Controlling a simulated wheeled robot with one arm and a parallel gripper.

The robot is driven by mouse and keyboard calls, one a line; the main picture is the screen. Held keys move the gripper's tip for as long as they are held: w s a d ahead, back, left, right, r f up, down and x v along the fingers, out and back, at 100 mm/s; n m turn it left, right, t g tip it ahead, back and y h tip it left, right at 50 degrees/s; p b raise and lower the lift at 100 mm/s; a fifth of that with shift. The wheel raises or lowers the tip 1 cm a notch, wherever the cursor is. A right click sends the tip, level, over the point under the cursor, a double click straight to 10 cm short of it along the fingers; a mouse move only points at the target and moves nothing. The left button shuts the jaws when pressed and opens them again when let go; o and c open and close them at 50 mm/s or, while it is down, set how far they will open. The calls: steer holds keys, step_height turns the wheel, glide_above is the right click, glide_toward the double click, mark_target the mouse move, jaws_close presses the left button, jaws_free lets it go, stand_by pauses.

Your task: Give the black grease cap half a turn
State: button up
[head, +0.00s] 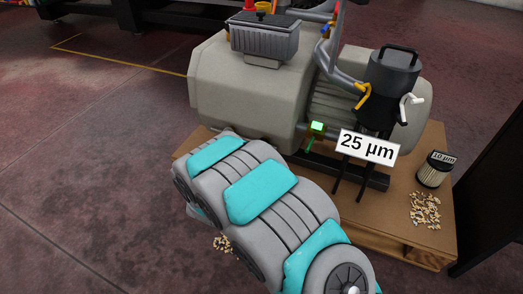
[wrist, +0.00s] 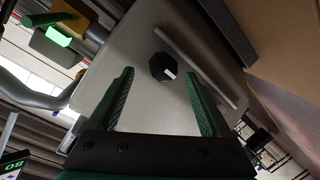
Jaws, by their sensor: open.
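The black grease cap (wrist: 163,66) shows in the wrist view as a dark faceted knob with a short white mark on its lower right. It sits on a flat, pale grey face of the machine. My gripper (wrist: 159,76) is open, with its two green ribbed fingers to the left and right of the cap in the picture. A gap shows between the cap and each finger, and nothing is held. I cannot tell how far the fingertips are from the face. In the head view my arm reaches toward the grey pump (head: 215,90), and neither gripper nor cap is seen.
A long raised ledge (wrist: 198,66) runs close to the cap on its right. The pump stands on a wooden pallet (head: 420,205) with a black canister (head: 392,72), a "25 µm" sign (head: 368,147), a filter cartridge (head: 434,171) and scattered bits. Open floor (head: 80,180) lies left.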

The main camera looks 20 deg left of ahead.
steer(key=shift+w+a+f+n+t+b, duration=0.15)
steer(key=shift+w+f+n+t, duration=0.15)
steer(key=shift+w, duration=0.55)
steer(key=shift+w+a+f+n+t+b, duration=0.1)
steer(key=shift+w+n+t+b, duration=0.1)
steer(key=shift+w+t, duration=0.45)
steer(key=shift+w+a+f+n+t+b, duration=0.1)
steer(key=shift+w+f+n+t+b, duration=0.1)
steer(key=shift+w, duration=0.8)
jaws_close()
